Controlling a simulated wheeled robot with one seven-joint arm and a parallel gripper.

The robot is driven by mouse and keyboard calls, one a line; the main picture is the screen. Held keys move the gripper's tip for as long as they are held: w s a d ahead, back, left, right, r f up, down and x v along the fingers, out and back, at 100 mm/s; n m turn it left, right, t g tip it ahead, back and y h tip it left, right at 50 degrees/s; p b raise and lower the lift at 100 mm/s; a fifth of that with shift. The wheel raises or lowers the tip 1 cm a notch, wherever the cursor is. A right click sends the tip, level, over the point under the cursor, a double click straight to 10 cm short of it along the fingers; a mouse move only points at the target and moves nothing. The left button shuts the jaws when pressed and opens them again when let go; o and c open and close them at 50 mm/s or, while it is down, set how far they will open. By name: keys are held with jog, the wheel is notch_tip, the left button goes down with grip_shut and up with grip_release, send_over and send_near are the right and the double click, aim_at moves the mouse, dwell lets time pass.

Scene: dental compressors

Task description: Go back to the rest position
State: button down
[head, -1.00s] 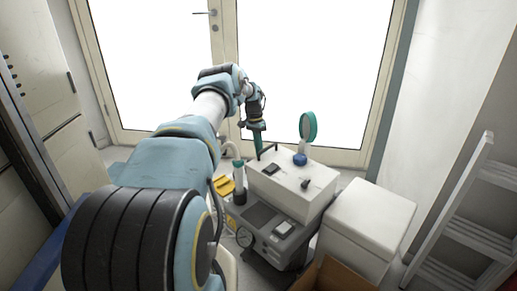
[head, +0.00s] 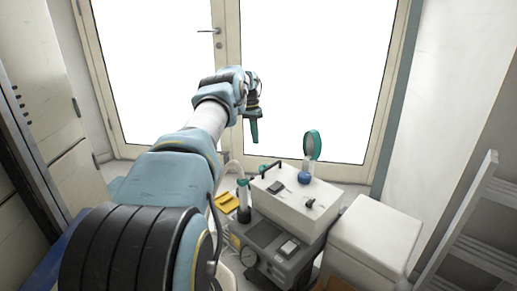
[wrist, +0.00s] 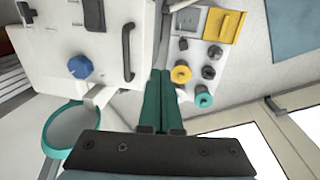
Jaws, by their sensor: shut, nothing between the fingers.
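My gripper (head: 254,131) hangs from my outstretched arm, fingers pointing down, in front of the glass doors and above the dental compressors. In the wrist view its two green fingers (wrist: 160,102) lie together with nothing between them. The white compressor box (head: 295,193) stands below and to the right of my gripper, with a gap between. It has a black handle (wrist: 127,52), a blue knob (wrist: 80,67) and a round teal-rimmed part (head: 312,145) on top. The grey compressor unit with a gauge (head: 268,243) is in front of it.
A yellow part (head: 227,203) lies left of the compressors. A white box (head: 372,238) stands to the right, with a grey ladder (head: 478,225) beyond. Cabinets (head: 45,130) line the left side. The double glass doors (head: 320,70) close off the back.

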jog(key=s+a+r+n+t, duration=0.2)
jog(key=s+a+r+n, duration=0.15)
jog(key=s+r, duration=0.95)
jog(key=s+a+f+n+y, duration=0.1)
jog(key=s+a+n, duration=0.15)
jog(key=s, duration=1.15)
jog(key=s+a+n, duration=0.2)
jog(key=s+a, duration=0.2)
jog(key=s, duration=1.1)
notch_tip(320, 180, up, 14)
jog(key=p, duration=1.4)
jog(key=shift+s+a+t, duration=0.2)
jog(key=shift+s+t, duration=0.05)
jog(key=shift+t, duration=0.15)
jog(key=shift+f, duration=0.1)
